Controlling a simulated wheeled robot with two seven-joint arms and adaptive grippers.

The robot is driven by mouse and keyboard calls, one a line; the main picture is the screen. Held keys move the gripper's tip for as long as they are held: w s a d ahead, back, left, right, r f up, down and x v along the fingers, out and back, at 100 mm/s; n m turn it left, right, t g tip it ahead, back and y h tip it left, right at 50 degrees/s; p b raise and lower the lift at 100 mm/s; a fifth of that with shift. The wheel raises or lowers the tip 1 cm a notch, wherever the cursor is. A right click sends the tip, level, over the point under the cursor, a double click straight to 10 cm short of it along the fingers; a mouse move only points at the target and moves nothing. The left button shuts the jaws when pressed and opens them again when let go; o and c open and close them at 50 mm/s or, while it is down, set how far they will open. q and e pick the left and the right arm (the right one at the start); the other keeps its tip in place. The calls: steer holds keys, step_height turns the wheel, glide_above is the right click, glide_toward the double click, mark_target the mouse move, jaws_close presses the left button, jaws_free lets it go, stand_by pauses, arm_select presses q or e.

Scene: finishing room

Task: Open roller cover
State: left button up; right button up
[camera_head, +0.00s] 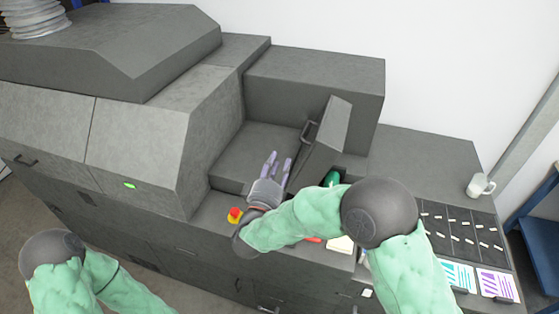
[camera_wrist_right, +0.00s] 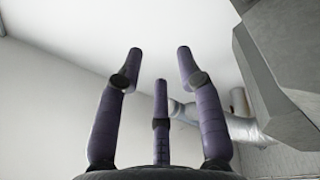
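The roller cover (camera_head: 331,140) is a grey panel with a dark bar handle (camera_head: 310,131). It stands tilted up on the grey machine, and a green part (camera_head: 332,178) shows beneath it, partly hidden by my right arm. My right gripper (camera_head: 276,163) is just left of the cover and below the handle, apart from the handle. Its purple fingers point up and are spread, with nothing between them. The right wrist view shows the same open fingers (camera_wrist_right: 160,75) against the white wall. My left gripper is out of view; only part of that arm shows at lower left.
A red and yellow button (camera_head: 235,215) sits left of my right wrist. A white mug (camera_head: 480,186) and a dark tray of small pieces (camera_head: 462,230) are at the right, with coloured cards (camera_head: 496,282) in front. A tall machine housing (camera_head: 150,125) rises at the left.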

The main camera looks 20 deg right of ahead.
steer(key=shift+s+a, duration=0.2)
steer(key=shift+s, duration=0.25)
steer(key=shift+w, duration=0.1)
